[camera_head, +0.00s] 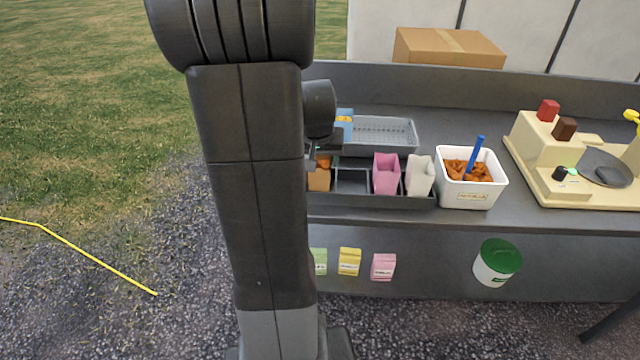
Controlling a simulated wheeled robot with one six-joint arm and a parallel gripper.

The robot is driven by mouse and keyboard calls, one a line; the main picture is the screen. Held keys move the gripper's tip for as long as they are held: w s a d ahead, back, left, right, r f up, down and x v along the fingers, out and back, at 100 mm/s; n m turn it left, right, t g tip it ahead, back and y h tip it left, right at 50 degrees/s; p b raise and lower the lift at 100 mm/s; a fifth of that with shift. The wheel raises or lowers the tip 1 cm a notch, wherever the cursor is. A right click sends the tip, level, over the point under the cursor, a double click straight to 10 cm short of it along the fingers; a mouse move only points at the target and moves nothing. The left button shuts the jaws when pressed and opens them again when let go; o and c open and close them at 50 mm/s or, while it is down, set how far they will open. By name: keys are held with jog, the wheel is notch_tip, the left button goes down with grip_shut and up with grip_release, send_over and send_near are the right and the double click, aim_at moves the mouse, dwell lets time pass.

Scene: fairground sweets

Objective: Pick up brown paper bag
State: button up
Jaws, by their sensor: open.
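A brown paper bag (319,179) stands in the left part of a dark divided rack (400,201) on the counter. My arm hides its left side, and its top is near my gripper. My gripper (311,153) is just above the bag and mostly hidden behind my arm; only a small part of it shows, and I cannot see whether it touches the bag. A pink bag (386,173) and a white bag (420,176) stand in the same rack to the right, with an empty compartment between the brown and pink bags.
A grey wire basket (384,133) lies behind the rack. A white tub (471,190) of brown pieces with a blue-handled scoop stands to the right, then a cream machine (543,150). A cardboard box (449,47) is behind. Small packets and a green-lidded tub (497,262) sit below.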

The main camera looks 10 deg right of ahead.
aim_at(320, 166)
jog(key=shift+x, duration=2.35)
jog(key=shift+d, duration=0.1)
